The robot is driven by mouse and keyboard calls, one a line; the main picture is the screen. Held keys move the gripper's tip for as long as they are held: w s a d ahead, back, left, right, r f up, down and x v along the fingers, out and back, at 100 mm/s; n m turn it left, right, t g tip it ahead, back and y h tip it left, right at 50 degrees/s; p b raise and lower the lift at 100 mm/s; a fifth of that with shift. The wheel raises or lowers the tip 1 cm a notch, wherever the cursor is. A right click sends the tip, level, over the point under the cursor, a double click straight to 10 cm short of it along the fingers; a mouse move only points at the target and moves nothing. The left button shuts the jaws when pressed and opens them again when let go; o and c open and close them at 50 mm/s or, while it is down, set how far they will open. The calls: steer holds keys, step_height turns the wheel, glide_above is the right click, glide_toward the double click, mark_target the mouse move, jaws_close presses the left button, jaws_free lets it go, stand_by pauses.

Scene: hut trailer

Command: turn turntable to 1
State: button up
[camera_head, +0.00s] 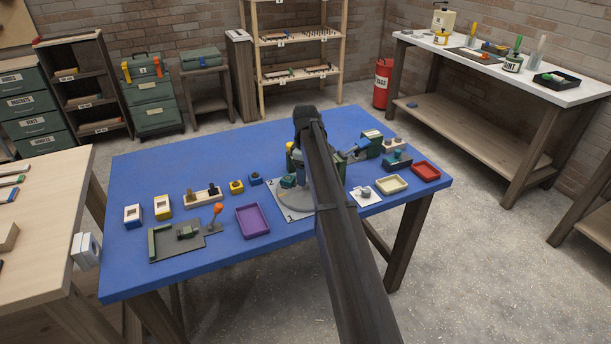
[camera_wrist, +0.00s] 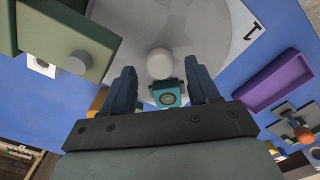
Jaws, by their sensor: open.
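The turntable (camera_head: 297,204) is a round grey disc on a pale plate with number marks (camera_head: 277,190), near the middle of the blue table. My arm hides its right part in the head view. In the wrist view the disc (camera_wrist: 205,28) fills the upper middle, and a black mark like a 1 (camera_wrist: 252,30) is on the plate to its right. Contact cannot be told.
A purple tray (camera_head: 253,221) stands left of the turntable; cream (camera_head: 391,184) and red (camera_head: 426,171) trays stand right. A green box with a grey knob (camera_wrist: 77,62) is close in the wrist view. A lever with an orange top (camera_head: 217,210) stands farther left.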

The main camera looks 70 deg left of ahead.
steer(key=shift+f, duration=0.6)
steer(key=shift+c, duration=0.2)
jaws_close()
